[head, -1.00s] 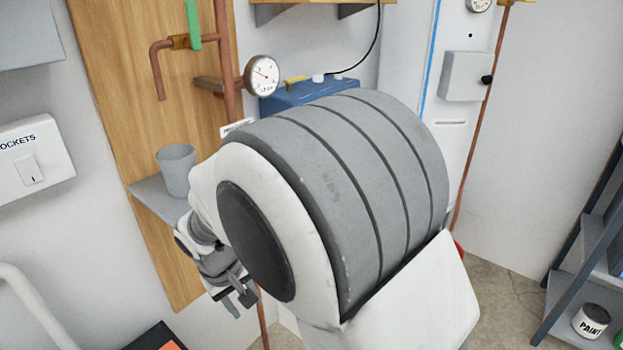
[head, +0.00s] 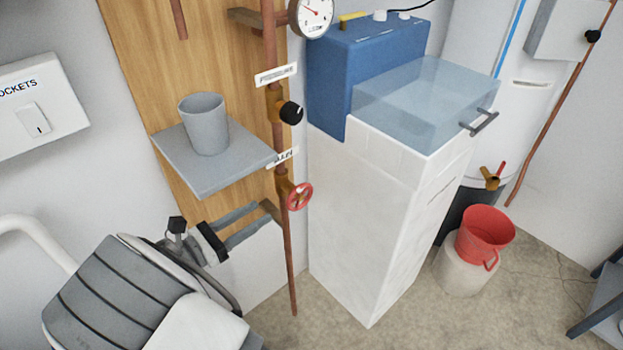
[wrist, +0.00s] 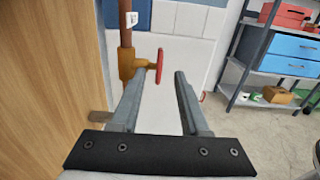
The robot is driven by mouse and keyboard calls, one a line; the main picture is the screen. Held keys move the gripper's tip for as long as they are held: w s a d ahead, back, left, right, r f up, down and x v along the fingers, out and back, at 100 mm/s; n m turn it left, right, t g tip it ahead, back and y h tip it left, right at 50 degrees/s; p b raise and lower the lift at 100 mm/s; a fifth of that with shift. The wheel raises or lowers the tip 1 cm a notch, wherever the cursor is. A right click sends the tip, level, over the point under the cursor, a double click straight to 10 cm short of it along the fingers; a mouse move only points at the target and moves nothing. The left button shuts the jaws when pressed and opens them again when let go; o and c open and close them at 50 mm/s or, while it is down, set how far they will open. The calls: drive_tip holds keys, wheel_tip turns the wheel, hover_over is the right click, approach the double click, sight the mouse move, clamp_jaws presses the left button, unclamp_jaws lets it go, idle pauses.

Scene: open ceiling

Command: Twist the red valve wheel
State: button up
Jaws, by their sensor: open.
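The red valve wheel (head: 299,196) sits on a brass fitting on the copper pipe, below a small label. In the wrist view the wheel (wrist: 159,66) shows nearly edge-on, ahead of the fingertips and between their lines, with its brass body (wrist: 130,64) beside it on the left. My gripper (head: 260,220) is open and empty, to the left of the wheel and slightly lower in the head view. Its two grey fingers (wrist: 155,88) stand apart in the wrist view. I see no contact with the wheel.
A grey shelf (head: 215,172) with a grey cup (head: 204,124) stands out above my gripper. A black knob (head: 291,112) and a gauge (head: 311,14) are higher on the pipe. A white cabinet (head: 365,220) stands to the right. A red bucket (head: 484,235) is farther right.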

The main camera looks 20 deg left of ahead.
sight(298, 195)
drive_tip(key=b+x, duration=0.3)
drive_tip(key=x, duration=1.2)
drive_tip(key=shift+w+d, duration=0.2)
drive_tip(key=shift+w, duration=0.15)
clamp_jaws()
